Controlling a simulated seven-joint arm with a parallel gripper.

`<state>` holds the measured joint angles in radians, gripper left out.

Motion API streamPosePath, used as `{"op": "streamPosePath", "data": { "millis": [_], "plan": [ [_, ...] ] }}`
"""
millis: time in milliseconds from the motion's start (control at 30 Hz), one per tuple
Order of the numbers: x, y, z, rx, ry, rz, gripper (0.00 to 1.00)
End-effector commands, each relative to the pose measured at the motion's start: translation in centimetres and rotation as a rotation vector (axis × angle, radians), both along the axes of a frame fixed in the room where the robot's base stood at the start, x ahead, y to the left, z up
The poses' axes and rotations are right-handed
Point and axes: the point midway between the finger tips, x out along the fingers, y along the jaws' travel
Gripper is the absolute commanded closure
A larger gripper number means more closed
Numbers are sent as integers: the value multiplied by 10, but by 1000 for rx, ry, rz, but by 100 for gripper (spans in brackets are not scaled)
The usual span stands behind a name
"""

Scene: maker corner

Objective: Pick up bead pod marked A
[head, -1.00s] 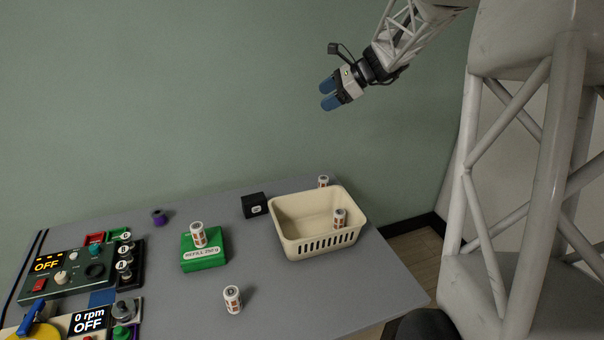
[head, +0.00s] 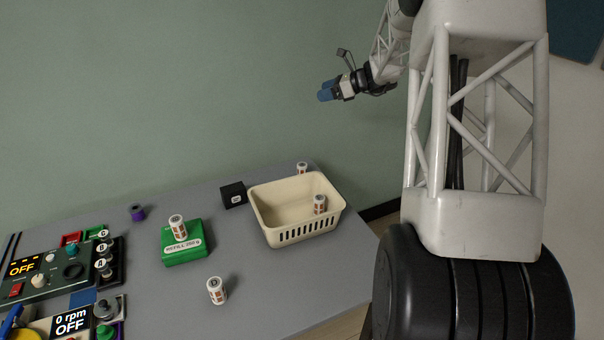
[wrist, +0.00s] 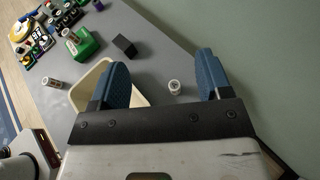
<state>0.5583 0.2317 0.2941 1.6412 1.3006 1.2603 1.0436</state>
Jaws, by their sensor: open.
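Several white bead pods with orange print show, their letters too small to read. One pod (head: 177,228) stands on a green refill block (head: 184,250). Another pod (head: 216,291) stands on the bare table in front. A third pod (head: 319,204) is inside the cream basket (head: 290,235), and one more pod (head: 302,168) stands behind the basket's back rim. My gripper (head: 326,90) is open and empty, high above the table. In the wrist view, my gripper (wrist: 163,68) has a pod (wrist: 175,87) far below between its blue fingers; the left finger hides part of the basket.
A black box (head: 233,195) stands left of the basket and a purple item (head: 137,212) lies at the back. Table (head: 270,285) right of the front pod is clear.

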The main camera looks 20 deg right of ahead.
Motion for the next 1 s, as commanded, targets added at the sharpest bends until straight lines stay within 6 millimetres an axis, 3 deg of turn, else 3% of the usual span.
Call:
{"op": "streamPosePath", "data": {
  "millis": [367, 700, 900, 1000],
  "plan": [
    [-1, 0, -110, 1, 4, 1, 29],
    [-1, 1, -251, 1, 4, 1, 29],
    [-1, 0, -304, -1, 1, 1, 29],
    [0, 0, -318, -2, -1, 2, 29]
  ]
}}
